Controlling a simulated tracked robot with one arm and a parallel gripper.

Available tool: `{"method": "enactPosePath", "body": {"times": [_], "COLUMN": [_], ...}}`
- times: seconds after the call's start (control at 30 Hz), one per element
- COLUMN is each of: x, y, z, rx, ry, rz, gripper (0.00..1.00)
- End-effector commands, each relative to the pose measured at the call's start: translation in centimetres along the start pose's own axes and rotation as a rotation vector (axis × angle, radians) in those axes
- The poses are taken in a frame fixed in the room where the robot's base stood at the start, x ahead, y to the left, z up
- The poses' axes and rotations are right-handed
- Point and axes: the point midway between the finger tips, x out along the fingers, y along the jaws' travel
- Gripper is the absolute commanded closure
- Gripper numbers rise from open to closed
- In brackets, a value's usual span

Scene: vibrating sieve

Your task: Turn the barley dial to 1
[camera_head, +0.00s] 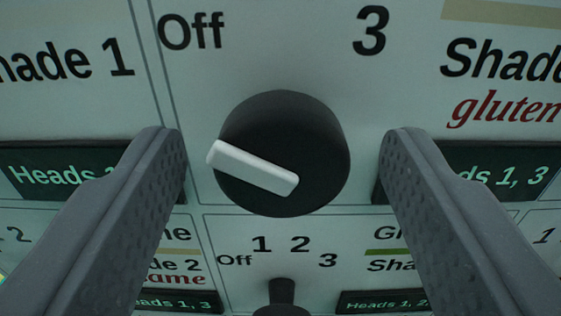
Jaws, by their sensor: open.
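A large black dial (284,150) with a white pointer bar (252,168) sits on a pale panel in the middle of the view. The bar points left and slightly up, below the printed "Off" (190,32). A "3" (370,31) is printed at its upper right; any marks between them are out of view. No barley name shows in this view. My gripper (281,140) is open. Its two grey fingers stand left and right of the dial, with a gap on each side, not touching it in the picture.
Dark displays with green text, "Heads 1, 3" (510,173), lie behind the fingers on both sides. A smaller dial (282,300) with Off, 1, 2, 3 marks sits below. Labels reading "Shade" (500,60) and "gluten" are at the upper right.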

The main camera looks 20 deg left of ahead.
Motion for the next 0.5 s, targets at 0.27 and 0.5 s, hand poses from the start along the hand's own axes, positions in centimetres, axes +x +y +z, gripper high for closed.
{"method": "enactPosePath", "body": {"times": [0.27,0.5], "x": [0.0,-0.01], "y": [0.0,0.01], "z": [-0.02,-0.03], "rx": [0.0,0.0], "ry": [0.001,0.001], "rz": [0.0,0.001], "gripper": [0.58,0.85]}}
